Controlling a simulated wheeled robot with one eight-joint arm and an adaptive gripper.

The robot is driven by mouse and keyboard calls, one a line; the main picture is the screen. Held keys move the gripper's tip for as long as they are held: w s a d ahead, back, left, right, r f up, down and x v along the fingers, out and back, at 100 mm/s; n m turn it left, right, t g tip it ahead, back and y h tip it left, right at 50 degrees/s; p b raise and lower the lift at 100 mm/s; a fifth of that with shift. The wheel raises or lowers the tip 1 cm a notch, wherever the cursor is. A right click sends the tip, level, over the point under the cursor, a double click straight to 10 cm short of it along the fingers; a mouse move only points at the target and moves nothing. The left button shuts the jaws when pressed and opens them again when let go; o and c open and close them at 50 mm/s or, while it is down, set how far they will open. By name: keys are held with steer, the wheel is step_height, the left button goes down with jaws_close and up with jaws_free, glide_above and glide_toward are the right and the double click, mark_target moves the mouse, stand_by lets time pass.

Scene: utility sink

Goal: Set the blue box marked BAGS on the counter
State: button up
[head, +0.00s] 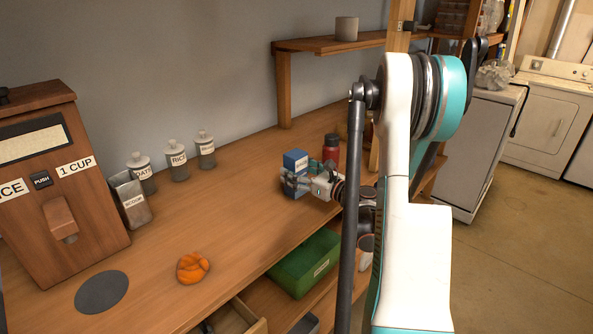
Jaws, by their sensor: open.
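The blue box (295,159) stands upright at the counter (225,215), toward its right part. A small pale label shows on its side, too small to read surely. My gripper (293,183) is open right at the box, in front of its lower part. Its fingers cover much of that part, so I cannot tell whether they touch it or lie around it. The box's base is mostly hidden, but it appears to rest on the counter.
A red bottle (331,148) stands close behind the box. A wooden shelf (330,44) is above. Labelled jars (178,161), a scoop holder (131,200), a rice dispenser (60,180) and an orange item (193,267) are left. A green bin (306,264) sits below. The mid-counter is clear.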

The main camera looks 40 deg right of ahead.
steer(key=s, duration=0.3)
steer(key=s+p, duration=0.1)
steer(key=s, duration=0.3)
steer(key=s+d, duration=0.1)
steer(key=s, duration=0.2)
steer(key=shift+s, duration=0.8)
